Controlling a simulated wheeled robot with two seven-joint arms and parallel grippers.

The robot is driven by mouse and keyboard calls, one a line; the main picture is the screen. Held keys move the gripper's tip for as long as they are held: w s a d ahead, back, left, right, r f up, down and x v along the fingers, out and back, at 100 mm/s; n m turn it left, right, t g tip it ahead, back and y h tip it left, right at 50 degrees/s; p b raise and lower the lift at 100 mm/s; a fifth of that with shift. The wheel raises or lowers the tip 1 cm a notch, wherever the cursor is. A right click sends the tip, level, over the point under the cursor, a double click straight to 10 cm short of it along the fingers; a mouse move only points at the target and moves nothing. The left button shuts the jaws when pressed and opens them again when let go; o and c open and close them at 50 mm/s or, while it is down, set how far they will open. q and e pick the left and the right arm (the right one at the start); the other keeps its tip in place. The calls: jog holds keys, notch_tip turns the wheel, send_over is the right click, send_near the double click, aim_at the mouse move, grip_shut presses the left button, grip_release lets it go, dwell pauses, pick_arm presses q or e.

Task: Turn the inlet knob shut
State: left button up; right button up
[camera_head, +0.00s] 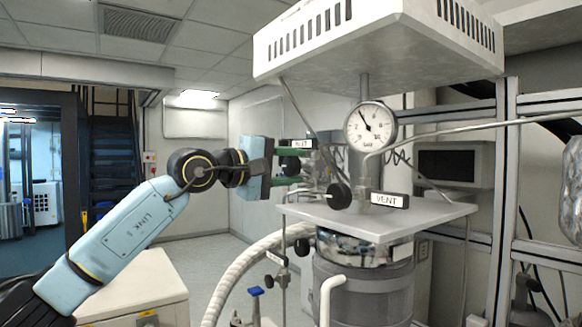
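The pressure reactor is a steel vessel (365,285) under a flat grey top plate (425,215). A dark INLET label (297,143) sits at the upper left of its fittings, with a black round inlet knob (291,165) just below it. My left gripper (289,166) reaches in from the left with its two green fingers apart, one above and one below the knob. The knob appears to lie between them; I cannot tell whether either finger touches it. A second black knob (339,195) is near the VENT label (389,200). My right gripper is not in view.
A pressure gauge (371,126) stands above the plate, under a large white hood (380,50). Thin metal tubes run around the fittings. A ribbed white hose (235,275) and a blue-handled valve (256,292) are below. A metal frame (507,200) stands at right. The floor behind my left arm is clear.

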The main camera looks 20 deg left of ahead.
pick_arm(q)
jog(key=o, duration=0.4)
jog(key=b+v, duration=0.3)
jog(key=v, duration=1)
jog(key=shift+s+a+b, duration=0.15)
jog(key=shift+b, duration=0.2)
